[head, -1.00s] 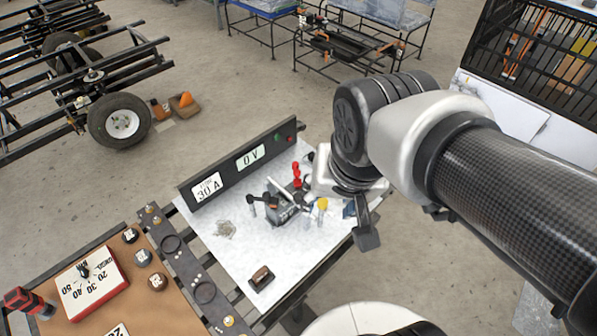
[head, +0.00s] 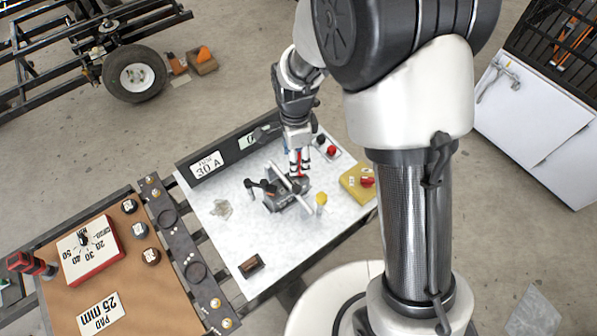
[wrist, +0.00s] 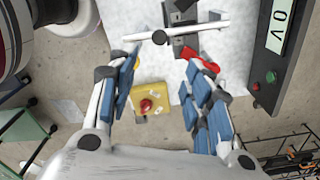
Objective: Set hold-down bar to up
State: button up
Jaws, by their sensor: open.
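The clamp fixture (head: 288,198) stands on the white worktop and carries a pale cross bar and dark arms. A red handle (wrist: 203,56) shows beside my right-hand fingertip in the wrist view. The pale bar (wrist: 195,30) lies crosswise beyond the fingertips, with a dark round knob near its left part. I cannot tell for sure which part is the hold-down bar. My gripper (head: 298,165) points down at the back of the fixture. In the wrist view my gripper (wrist: 163,72) is open, its blue-padded fingers wide apart with nothing held. Contact with the red handle cannot be told.
A display panel (head: 228,152) runs along the worktop's back edge. A yellow box (head: 357,184) with a red knob is at the right. A yellow-topped post (head: 321,199) stands right of the fixture. A brown block (head: 251,265) lies near the front, where the worktop is mostly clear.

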aim_at(296, 188)
notch_tip(296, 188, down, 16)
jog(key=b, duration=0.4)
jog(key=shift+c, duration=0.5)
grip_shut()
